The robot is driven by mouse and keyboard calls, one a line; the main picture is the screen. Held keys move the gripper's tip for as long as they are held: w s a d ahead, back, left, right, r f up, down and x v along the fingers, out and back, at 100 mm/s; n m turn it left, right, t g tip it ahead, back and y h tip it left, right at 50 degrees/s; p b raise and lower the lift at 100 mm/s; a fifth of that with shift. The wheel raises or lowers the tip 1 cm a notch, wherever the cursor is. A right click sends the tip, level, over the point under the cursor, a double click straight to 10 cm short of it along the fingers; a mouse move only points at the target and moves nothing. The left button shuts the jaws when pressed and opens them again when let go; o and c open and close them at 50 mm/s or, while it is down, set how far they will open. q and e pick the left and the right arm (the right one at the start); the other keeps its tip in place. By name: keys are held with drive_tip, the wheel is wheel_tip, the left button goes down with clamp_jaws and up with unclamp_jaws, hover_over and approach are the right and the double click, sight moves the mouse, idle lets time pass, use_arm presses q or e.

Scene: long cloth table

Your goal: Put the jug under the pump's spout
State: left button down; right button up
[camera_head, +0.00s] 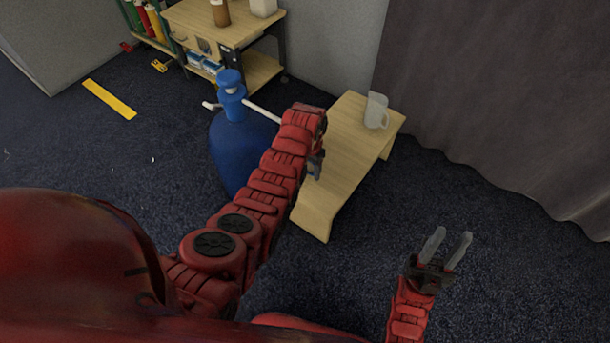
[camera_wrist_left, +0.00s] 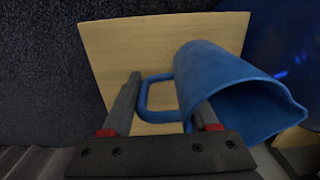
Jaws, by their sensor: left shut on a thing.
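The pump is a blue head (camera_head: 231,84) on top of a large blue bottle (camera_head: 230,150) on the floor. A white tube (camera_head: 262,111) runs from it to the right, and its far end is hidden behind my left arm. My left gripper (camera_wrist_left: 166,112) is shut on the blue jug (camera_wrist_left: 222,80), with the handle between its fingers. In the head view only a bit of this jug (camera_head: 316,165) shows, at the low wooden table. A clear jug (camera_head: 377,111) stands at the table's far end. My right gripper (camera_head: 447,250) is open and empty, over the floor.
The low wooden table (camera_head: 335,190) is mostly bare in front of the clear jug. A shelf unit (camera_head: 245,25) with a brown bottle and other goods stands behind the pump. A grey curtain (camera_head: 500,90) hangs at right. Dark carpet is clear around the table.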

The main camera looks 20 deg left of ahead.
use_arm(q)
drive_tip(key=shift+w+a+f, duration=0.1)
drive_tip(key=shift+w+a, duration=0.3)
drive_tip(key=shift+a, duration=0.4)
drive_tip(key=shift+f+b, duration=0.95)
drive_tip(key=shift+f, duration=0.75)
drive_tip(key=shift+f, duration=0.1)
drive_tip(key=shift+c, duration=2.2)
unclamp_jaws()
drive_tip(key=shift+r, duration=0.55)
wheel_tip(320, 180, up, 11)
drive_tip(key=p, duration=0.3)
